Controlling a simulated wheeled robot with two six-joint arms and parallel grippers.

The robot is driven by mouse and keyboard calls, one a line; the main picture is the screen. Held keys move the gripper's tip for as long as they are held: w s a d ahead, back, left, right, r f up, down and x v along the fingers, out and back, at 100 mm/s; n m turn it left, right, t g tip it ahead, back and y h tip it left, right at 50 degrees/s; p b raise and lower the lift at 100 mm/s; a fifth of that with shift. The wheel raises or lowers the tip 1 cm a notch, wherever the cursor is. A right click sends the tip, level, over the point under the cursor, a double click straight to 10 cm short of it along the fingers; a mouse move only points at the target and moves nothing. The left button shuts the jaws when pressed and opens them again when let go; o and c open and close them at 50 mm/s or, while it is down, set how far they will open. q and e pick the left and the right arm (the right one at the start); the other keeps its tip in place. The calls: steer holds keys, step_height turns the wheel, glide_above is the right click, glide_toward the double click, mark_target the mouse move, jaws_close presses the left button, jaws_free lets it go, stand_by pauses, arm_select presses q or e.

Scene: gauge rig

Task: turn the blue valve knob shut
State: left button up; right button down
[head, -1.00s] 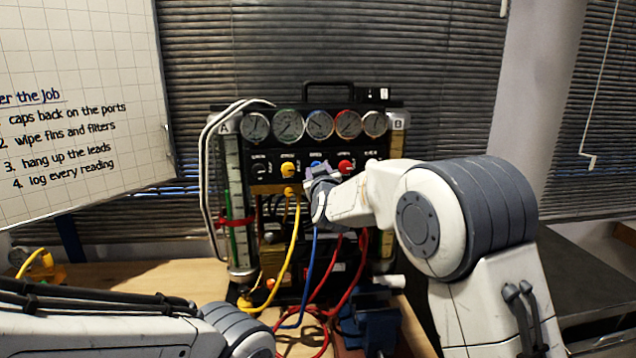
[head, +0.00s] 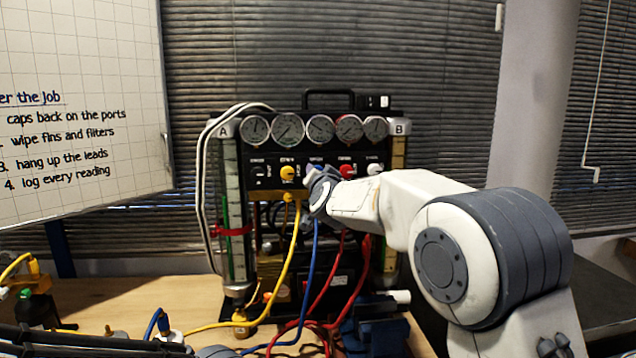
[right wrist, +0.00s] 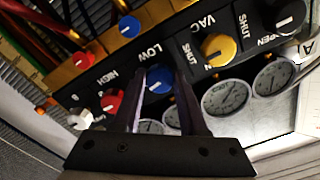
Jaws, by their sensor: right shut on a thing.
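The blue valve knob (right wrist: 158,80) is on the black panel by the word LOW, seen close in the right wrist view. My right gripper (right wrist: 161,88) has one finger on each side of it and is shut on it. In the head view my right gripper (head: 320,185) reaches the panel below the gauges and mostly covers the knob. The exact angle of the knob's pointer is hard to read between the fingers. My left gripper is outside the frames; only part of my left arm shows at the bottom of the head view.
A yellow knob (right wrist: 218,49) and a red knob (right wrist: 111,102) flank the blue one. Several round gauges (head: 288,128) sit above the row. Yellow (head: 293,260), blue and red hoses hang below. A whiteboard (head: 80,110) stands at left.

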steer(key=shift+m+b, duration=0.45)
steer(key=shift+m, duration=0.55)
steer(key=shift+c, duration=2.2)
jaws_free()
steer(key=s+d+b, duration=0.1)
steer(key=s+b, duration=0.1)
steer(key=s, duration=0.8)
steer(key=shift+s, duration=0.25)
